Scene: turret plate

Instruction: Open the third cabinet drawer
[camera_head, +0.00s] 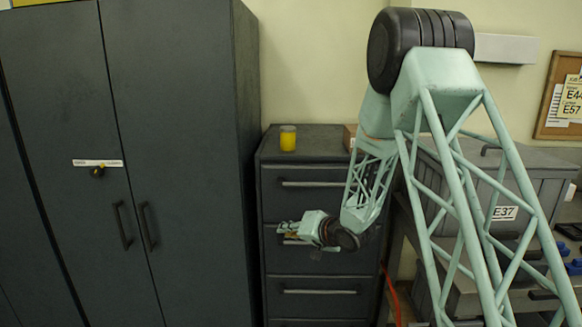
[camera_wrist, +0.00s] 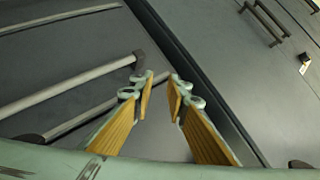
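The dark grey drawer cabinet (camera_head: 268,275) stands in the middle of the head view, with several drawers stacked. The third drawer from the top has a long bar handle (camera_head: 318,291); its front looks flush. My gripper (camera_head: 284,231) is in front of the second drawer, by the left end of its handle, above the third drawer's handle. In the wrist view my gripper (camera_wrist: 161,85) is open, with a gap between its wood-coloured pads and nothing held. Long bar handles (camera_wrist: 70,85) lie left of the fingertips. I cannot tell whether the fingers touch anything.
A tall dark cabinet (camera_head: 180,150) with two doors stands close on the left. A yellow cup (camera_head: 288,138) sits on top of the drawer cabinet. A grey bin (camera_head: 505,190) labelled E37 stands at right, behind my arm. A red cable (camera_head: 390,295) hangs beside the drawers.

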